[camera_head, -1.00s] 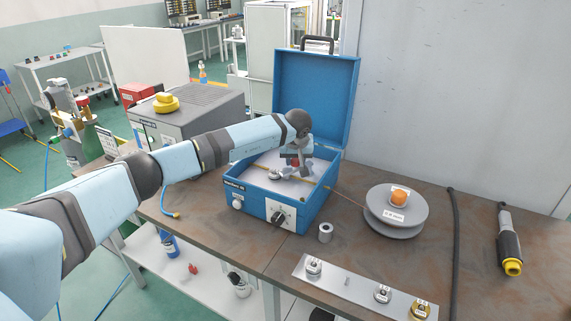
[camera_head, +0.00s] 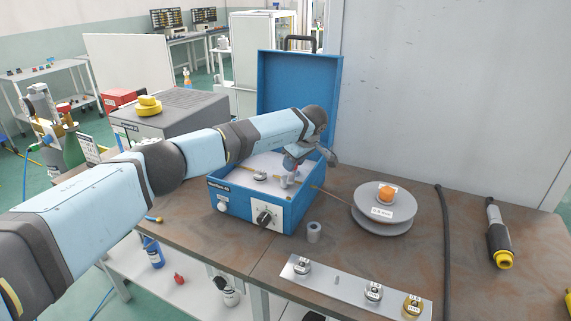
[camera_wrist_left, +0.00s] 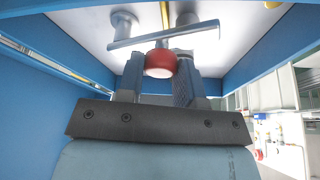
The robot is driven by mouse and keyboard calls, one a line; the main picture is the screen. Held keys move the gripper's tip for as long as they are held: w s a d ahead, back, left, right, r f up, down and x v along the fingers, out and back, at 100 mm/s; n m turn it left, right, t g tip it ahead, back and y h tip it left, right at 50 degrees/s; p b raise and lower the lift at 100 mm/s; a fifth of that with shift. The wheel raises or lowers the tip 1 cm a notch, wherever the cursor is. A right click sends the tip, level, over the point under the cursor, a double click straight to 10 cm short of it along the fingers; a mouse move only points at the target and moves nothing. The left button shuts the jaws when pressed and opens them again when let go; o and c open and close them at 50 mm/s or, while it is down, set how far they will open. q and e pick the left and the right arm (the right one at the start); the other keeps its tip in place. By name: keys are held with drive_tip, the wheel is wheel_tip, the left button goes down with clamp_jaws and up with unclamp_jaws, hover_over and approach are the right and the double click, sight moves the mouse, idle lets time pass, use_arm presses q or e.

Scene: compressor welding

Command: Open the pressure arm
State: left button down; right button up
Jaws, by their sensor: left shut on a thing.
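The blue feeder box (camera_head: 235,206) stands on the bench with its lid (camera_head: 300,100) raised. My left arm reaches over the box, and my left gripper (camera_head: 292,160) is at the right part of its inside. In the left wrist view, my left gripper (camera_wrist_left: 160,82) is shut on the red knob (camera_wrist_left: 160,63) of the pressure arm. The pressure arm, a grey bar (camera_wrist_left: 165,37), shows just beyond the knob. In the head view, the wrist and fingers hide most of the pressure arm. My right gripper is not in view.
A grey spool (camera_head: 383,212) with an orange knob stands right of the box. A small metal cylinder (camera_head: 313,232) and a plate with fittings (camera_head: 335,285) lie in front. A black cable (camera_head: 443,240) and a torch (camera_head: 499,238) are further right. A grey machine (camera_head: 170,120) stands at left.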

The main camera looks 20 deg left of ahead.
use_arm(q)
drive_tip(key=n, duration=0.1)
drive_tip(key=d+n+g+b, duration=0.1)
drive_tip(key=n, duration=0.1)
drive_tip(key=shift+w+d+y, duration=0.25)
drive_tip(key=shift+w+y, duration=0.05)
drive_tip(key=shift+w, duration=0.05)
drive_tip(key=shift+w+d+n+b, duration=0.1)
drive_tip(key=shift+d+n+b, duration=0.1)
drive_tip(key=shift+n+b, duration=0.3)
drive_tip(key=shift+w+d+n+g, duration=0.1)
drive_tip(key=shift+d+n+g, duration=0.05)
drive_tip(key=shift+n+g, duration=0.25)
drive_tip(key=c, duration=0.8)
unclamp_jaws()
